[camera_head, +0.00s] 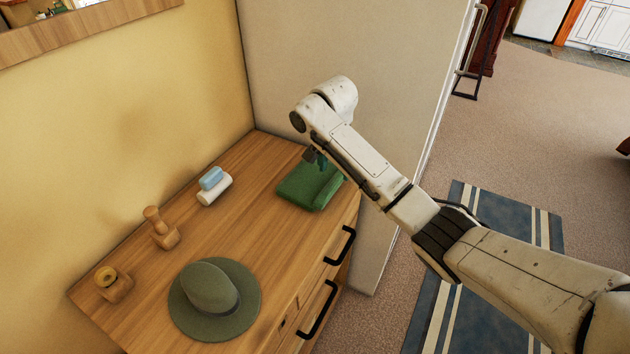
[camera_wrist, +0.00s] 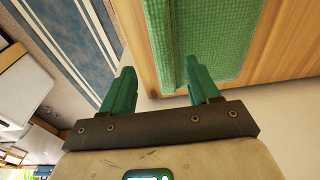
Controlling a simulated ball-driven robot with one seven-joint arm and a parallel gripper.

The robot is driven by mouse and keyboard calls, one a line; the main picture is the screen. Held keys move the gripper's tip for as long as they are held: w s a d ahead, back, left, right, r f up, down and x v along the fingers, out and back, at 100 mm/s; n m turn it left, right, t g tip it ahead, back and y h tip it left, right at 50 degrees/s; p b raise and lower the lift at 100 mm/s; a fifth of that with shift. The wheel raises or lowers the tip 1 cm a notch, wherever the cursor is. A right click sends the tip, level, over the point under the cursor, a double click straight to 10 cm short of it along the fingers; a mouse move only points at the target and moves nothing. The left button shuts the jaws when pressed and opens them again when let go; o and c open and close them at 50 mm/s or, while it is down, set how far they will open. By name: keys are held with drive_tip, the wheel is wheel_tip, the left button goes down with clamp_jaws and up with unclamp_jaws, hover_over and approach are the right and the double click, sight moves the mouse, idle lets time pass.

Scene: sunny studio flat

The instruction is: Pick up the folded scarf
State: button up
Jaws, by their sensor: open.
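The folded scarf (camera_head: 308,186) is green and lies on the wooden dresser top near its far right corner. In the wrist view the scarf (camera_wrist: 215,40) fills the upper middle, with its folded edge along the left side. My gripper (camera_wrist: 155,85) is open and empty, its two green fingers set apart. The right finger overlaps the scarf's lower edge in the picture; the left finger is off to the side of the dresser. In the head view my arm reaches over the dresser's far right end, and the gripper is mostly hidden there. I cannot tell whether a finger touches the scarf.
The dresser top (camera_head: 235,225) also holds a grey-green hat (camera_head: 212,298), a wooden stand (camera_head: 160,230), a small wooden holder (camera_head: 113,285) and a blue and white item (camera_head: 214,187). A pale panel (camera_head: 350,90) stands behind. Black handles (camera_head: 318,310) jut from the dresser front.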

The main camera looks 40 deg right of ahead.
sight(335, 181)
drive_tip(key=shift+w+d+f+p, duration=0.1)
drive_tip(key=shift+w+d+f, duration=0.05)
drive_tip(key=shift+f, duration=0.7)
drive_tip(key=shift+w+d+f+p, duration=0.1)
drive_tip(key=shift+d+f+p, duration=0.05)
drive_tip(key=shift+f, duration=0.7)
drive_tip(key=shift+w+d+f+p, duration=0.1)
drive_tip(key=shift+w+d+f, duration=0.05)
drive_tip(key=shift+f, duration=0.7)
clamp_jaws()
